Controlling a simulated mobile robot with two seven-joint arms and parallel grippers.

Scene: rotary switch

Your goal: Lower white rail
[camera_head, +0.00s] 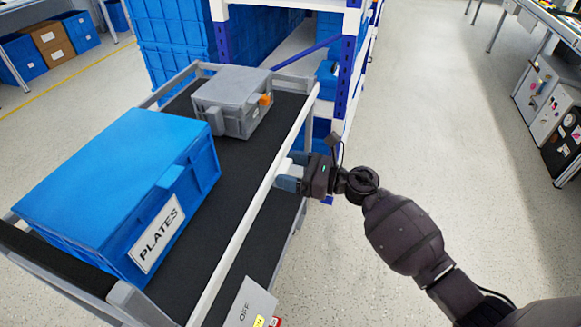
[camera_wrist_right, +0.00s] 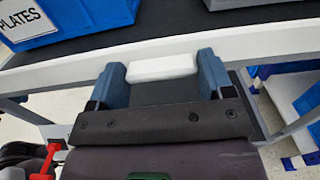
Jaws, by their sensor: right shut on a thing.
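The white rail (camera_head: 240,234) runs along the right long side of a grey cart in the head view. In the right wrist view the rail (camera_wrist_right: 260,48) crosses the top, with a short white block (camera_wrist_right: 162,67) on its near side. My right gripper (camera_head: 287,178) is at the rail's outer side, around its middle. Its two blue fingers (camera_wrist_right: 162,76) are shut on the white block, one at each end. The rail stands above the cart's dark upper shelf (camera_head: 215,205). My left gripper is not in view.
A blue box labelled PLATES (camera_head: 115,185) and a grey case (camera_head: 233,102) stand on the shelf. A panel marked OFF (camera_head: 248,302) is at the cart's near end. Shelving with blue bins (camera_head: 175,40) stands behind. The floor to the right (camera_head: 440,110) is clear.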

